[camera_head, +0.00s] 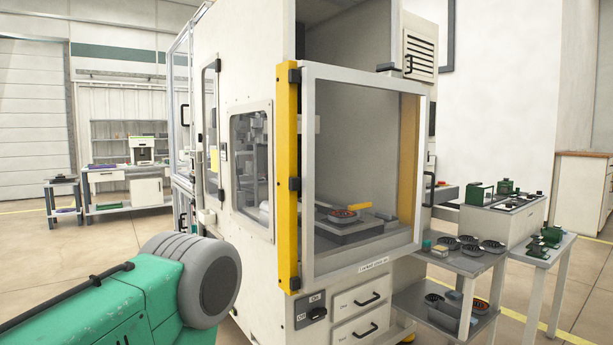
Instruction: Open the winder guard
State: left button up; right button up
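The winder guard (365,140) is a clear panel in a light grey frame on the front of the large cream machine (245,85). It appears shut. Black hinges join its left side to a yellow post (287,150). A black handle (428,189) is at its right edge. A label on its lower edge (373,264) seems to read "Locked when on". A black rotary switch (316,313) is below the guard at left. Through the panel, a round part with an orange ring (343,216) shows. Neither gripper shows; a green and grey part of my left arm fills the lower left.
Two drawers (362,309) are under the guard. A grey cart (462,262) with black round parts stands close to the machine's right, near the guard's handle side. Another table (540,250) holds green devices. Benches (128,185) stand at the far left. Open floor shows at left.

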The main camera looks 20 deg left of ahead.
aim_at(309, 284)
jog(key=u, duration=0.2)
jog(key=i+l, duration=0.3)
jog(key=l, duration=0.15)
jog(key=i+l, duration=0.35)
jog(key=l+z, duration=0.05)
jog(key=l, duration=0.05)
